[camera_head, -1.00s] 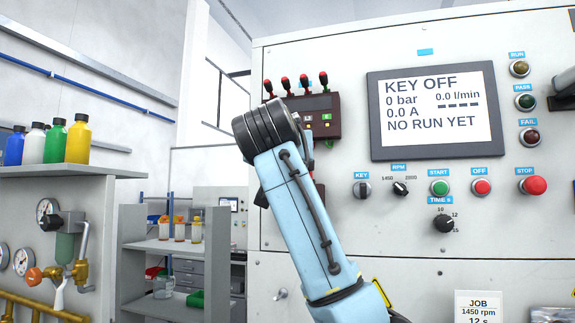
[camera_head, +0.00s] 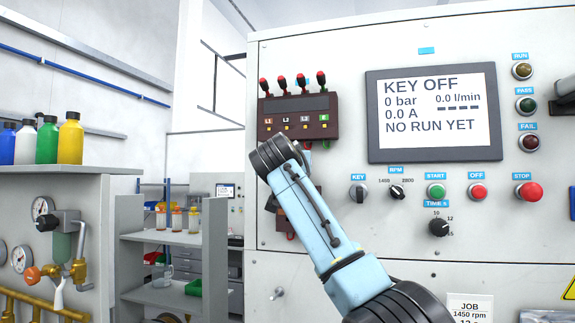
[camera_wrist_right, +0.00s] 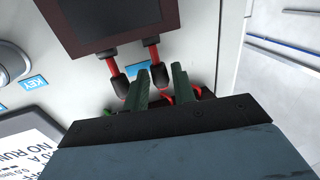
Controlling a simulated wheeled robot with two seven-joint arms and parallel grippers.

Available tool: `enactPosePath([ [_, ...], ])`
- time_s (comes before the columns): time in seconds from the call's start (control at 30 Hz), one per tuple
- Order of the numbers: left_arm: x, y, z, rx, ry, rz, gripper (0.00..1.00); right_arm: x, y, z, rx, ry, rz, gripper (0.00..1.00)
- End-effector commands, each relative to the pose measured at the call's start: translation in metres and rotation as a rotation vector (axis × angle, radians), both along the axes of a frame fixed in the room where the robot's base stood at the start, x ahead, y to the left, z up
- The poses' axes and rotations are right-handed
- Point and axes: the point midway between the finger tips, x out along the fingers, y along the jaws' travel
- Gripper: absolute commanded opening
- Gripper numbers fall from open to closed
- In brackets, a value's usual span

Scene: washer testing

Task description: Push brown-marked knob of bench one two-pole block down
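The dark two-pole block (camera_head: 281,221) is mostly hidden behind my right arm in the head view. In the right wrist view, turned upside down, the block (camera_wrist_right: 115,18) has two red levers with black knobs, one knob (camera_wrist_right: 119,84) and another knob (camera_wrist_right: 156,74), both up on the panel. No brown mark is readable. My right gripper (camera_wrist_right: 158,75) is open, its dark green fingers apart at the knobs. The second knob appears between the fingertips; contact cannot be told. My left gripper is not in view.
Just above is a four-lever block (camera_head: 298,117) with red-black knobs up. The display (camera_head: 432,113) reads KEY OFF. The key switch (camera_head: 359,191) and buttons are right of my arm. Shelves with bottles (camera_head: 70,137) stand at left.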

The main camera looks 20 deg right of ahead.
Motion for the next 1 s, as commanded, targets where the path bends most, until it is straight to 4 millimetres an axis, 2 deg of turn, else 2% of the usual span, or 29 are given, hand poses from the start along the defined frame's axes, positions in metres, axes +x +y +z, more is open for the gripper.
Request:
enactPosePath([
  [0.1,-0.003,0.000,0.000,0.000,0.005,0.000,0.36,0.000,0.000,0.000,0.000,0.000,0.000,0.23],
  [0.3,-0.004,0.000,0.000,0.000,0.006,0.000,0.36,0.000,0.000,0.000,0.000,0.000,0.000,0.00],
  [0.67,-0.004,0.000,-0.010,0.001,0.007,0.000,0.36,-0.002,0.001,-0.004,-0.030,-0.043,0.000,0.00],
  [1.0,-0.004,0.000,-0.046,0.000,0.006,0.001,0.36,-0.012,0.008,-0.015,-0.164,-0.241,0.000,0.00],
])
